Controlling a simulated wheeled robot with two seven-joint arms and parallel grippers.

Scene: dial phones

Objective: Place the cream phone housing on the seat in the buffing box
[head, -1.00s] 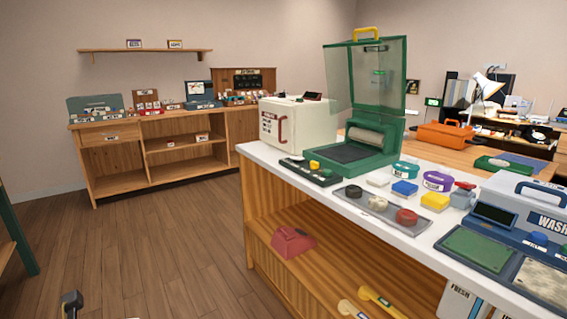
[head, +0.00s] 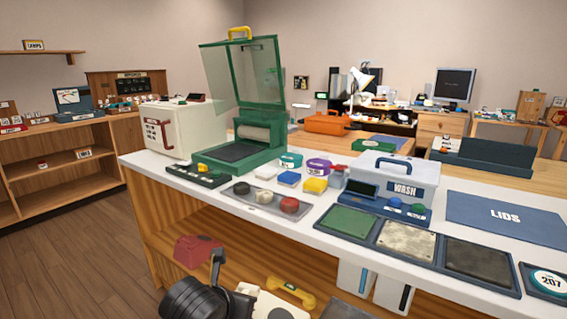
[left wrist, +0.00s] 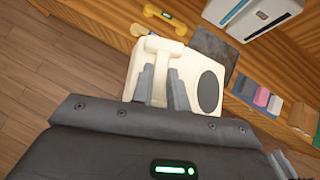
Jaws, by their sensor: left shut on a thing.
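The cream phone housing (head: 262,306) shows at the bottom edge of the head view, partly cut off. In the left wrist view the housing (left wrist: 207,72) has a dark round patch. My left gripper (head: 224,290) is shut on it, with both fingers (left wrist: 160,82) about a raised cream part. It is held low in front of the counter. The green buffing box (head: 205,160) stands on the white counter with its clear lid (head: 235,78) raised. A dark flat pad (head: 236,152) lies inside, in front of a pale roller (head: 257,130). My right gripper is not in view.
The counter (head: 328,200) holds a tray of round pads (head: 268,208), small coloured tubs and a wash unit (head: 395,185). A cream cabinet (head: 180,130) stands left of the box. A red housing (head: 195,250) and yellow handset (head: 290,291) sit on the shelf below.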

